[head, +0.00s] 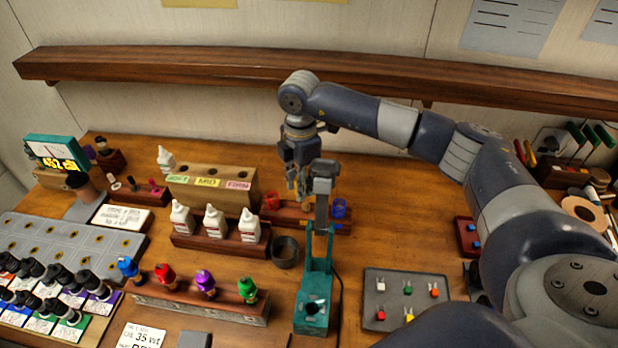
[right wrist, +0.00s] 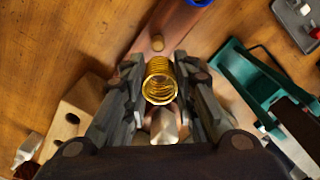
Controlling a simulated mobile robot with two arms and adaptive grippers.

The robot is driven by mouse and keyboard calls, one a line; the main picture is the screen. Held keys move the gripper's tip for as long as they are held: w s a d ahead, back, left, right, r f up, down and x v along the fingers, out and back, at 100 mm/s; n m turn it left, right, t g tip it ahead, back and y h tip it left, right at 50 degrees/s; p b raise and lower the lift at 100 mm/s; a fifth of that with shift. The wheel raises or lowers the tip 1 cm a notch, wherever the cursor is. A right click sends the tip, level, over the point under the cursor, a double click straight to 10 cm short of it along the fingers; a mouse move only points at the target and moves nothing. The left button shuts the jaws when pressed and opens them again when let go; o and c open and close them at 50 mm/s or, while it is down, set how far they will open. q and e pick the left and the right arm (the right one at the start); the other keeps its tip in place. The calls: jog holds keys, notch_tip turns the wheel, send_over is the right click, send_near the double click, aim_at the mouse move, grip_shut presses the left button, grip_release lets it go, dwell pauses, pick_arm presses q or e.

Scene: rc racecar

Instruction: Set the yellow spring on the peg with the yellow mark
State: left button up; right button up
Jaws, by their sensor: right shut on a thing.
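The yellow spring (right wrist: 160,88) is between the fingers of my right gripper (right wrist: 158,80), which is shut on it. In the right wrist view I look into its coils from one end. A bare light wooden peg (right wrist: 157,43) stands on a reddish-brown wooden base (right wrist: 178,18), just beyond the spring in that view and apart from it in the picture. I cannot make out a yellow mark. In the head view my right gripper (head: 301,186) hangs over this base (head: 292,217), between a red spring (head: 271,201) and a blue spring (head: 338,208). My left gripper is not in view.
A teal stand (head: 312,300) with a grey upper arm rises close in front of the base. A light wooden block (head: 215,191) and a rack of white bottles (head: 220,240) stand to the left. A grey parts tray (head: 392,284) lies at right.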

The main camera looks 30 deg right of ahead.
aim_at(306, 203)
jog(key=m, duration=0.1)
jog(key=d+m, duration=0.1)
jog(key=m, duration=0.1)
jog(key=shift+w+d+f+m, duration=0.15)
jog(key=shift+f+m, duration=0.05)
jog(key=shift+m, duration=0.1)
jog(key=shift+f, duration=0.1)
notch_tip(306, 203, down, 2)
jog(key=shift+f+b, duration=0.1)
jog(key=shift+b, duration=0.6)
jog(key=shift+f, duration=0.4)
jog(key=shift+f+b, duration=0.15)
jog(key=shift+b, duration=0.25)
jog(key=shift+f+b, duration=1.2)
jog(key=shift+f, duration=0.7)
jog(key=o, duration=0.8)
